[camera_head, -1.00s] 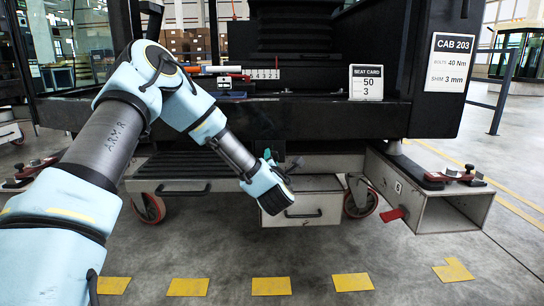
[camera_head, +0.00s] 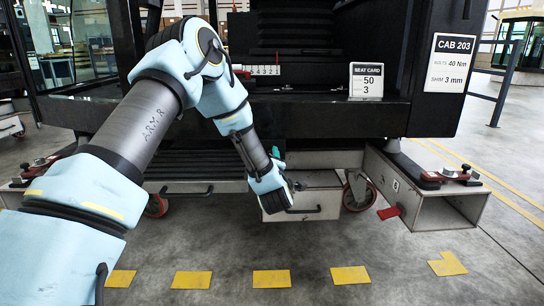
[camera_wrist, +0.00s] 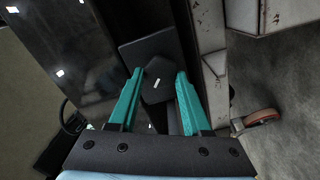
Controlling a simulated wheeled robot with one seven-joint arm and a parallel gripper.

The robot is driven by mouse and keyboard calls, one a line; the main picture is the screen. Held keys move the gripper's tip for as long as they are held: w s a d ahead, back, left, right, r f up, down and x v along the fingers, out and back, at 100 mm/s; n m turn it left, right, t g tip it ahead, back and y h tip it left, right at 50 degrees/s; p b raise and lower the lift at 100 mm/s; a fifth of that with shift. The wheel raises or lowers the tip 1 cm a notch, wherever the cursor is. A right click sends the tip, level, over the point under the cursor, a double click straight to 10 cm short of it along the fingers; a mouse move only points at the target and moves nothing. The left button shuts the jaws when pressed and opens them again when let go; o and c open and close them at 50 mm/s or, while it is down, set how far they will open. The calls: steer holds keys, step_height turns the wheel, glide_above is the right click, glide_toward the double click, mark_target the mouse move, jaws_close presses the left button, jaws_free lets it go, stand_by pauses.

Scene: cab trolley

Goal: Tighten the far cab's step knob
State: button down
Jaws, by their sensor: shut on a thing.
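In the wrist view, a dark, faceted step knob (camera_wrist: 157,82) with a small white mark sits between the two teal fingers of my gripper (camera_wrist: 158,88). The fingers are on either side of it, and a flat dark plate shows behind it. In the head view, my gripper (camera_head: 275,154) reaches under the front edge of the cab (camera_head: 340,118) marked CAB 203. Only a bit of teal finger shows there. The knob is hidden behind my wrist in that view.
A grey drawer unit (camera_head: 325,180) and a caster wheel (camera_head: 359,195) are close to my wrist. A hollow metal beam end (camera_head: 440,210) with a red clamp (camera_head: 450,174) juts out at the right. A seat card (camera_head: 365,80) stands on the cab ledge. The floor in front is clear.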

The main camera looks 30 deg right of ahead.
steer(key=shift+r+m+p, duration=0.1)
steer(key=shift+m+p, duration=1.4)
steer(key=shift+m, duration=3.2)
steer(key=shift+d, duration=0.1)
steer(key=shift+c, duration=1.7)
jaws_free()
steer(key=p+v, duration=0.2)
steer(key=v, duration=0.9)
